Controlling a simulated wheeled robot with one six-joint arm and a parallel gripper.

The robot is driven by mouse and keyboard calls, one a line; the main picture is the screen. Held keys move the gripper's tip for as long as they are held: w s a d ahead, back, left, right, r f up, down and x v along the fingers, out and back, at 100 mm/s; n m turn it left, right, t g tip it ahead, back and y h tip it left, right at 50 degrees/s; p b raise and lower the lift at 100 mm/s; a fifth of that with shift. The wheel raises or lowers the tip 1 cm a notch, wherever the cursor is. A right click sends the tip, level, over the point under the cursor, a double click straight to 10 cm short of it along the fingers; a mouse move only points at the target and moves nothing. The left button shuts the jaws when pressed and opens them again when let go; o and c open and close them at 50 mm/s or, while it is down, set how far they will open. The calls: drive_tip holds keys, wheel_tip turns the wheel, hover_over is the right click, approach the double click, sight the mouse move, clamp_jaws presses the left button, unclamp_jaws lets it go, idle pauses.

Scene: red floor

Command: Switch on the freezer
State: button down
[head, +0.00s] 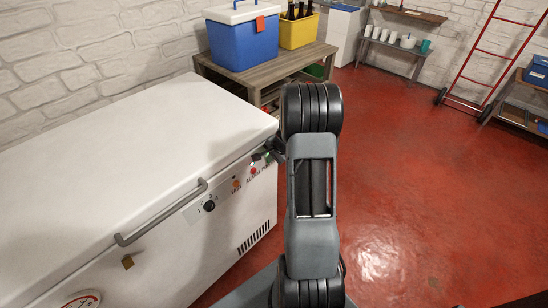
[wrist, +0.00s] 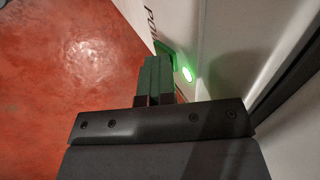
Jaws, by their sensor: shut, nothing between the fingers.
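The white chest freezer (head: 140,140) stands at the left in the head view, lid down. Its front panel has a black dial (head: 209,206), an orange button or lamp (head: 236,184) and a red one (head: 253,171). In the wrist view a round green lamp (wrist: 187,74) glows on the white freezer front. My gripper (wrist: 157,62) is shut and empty, its green fingertips beside the lamp at the panel. A dark green part, perhaps a switch, shows just behind the fingertips; I cannot tell whether they touch it. In the head view my gripper (head: 264,156) is partly hidden by my arm.
A wooden table (head: 222,79) behind the freezer holds a blue cooler (head: 243,42) and a yellow crate (head: 299,32) of bottles. A red hand truck (head: 483,50) stands at the far right. The red floor right of my arm is clear.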

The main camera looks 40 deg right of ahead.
drive_tip(key=shift+r, duration=0.2)
drive_tip(key=shift+w+r+p, duration=0.1)
drive_tip(key=shift+r+p, duration=0.5)
drive_tip(key=shift+r, duration=0.1)
drive_tip(key=a+v, duration=0.1)
drive_tip(key=v, duration=1)
drive_tip(key=shift+s+d+r+p, duration=0.2)
drive_tip(key=shift+s+d+p, duration=0.1)
drive_tip(key=shift+d+p, duration=0.15)
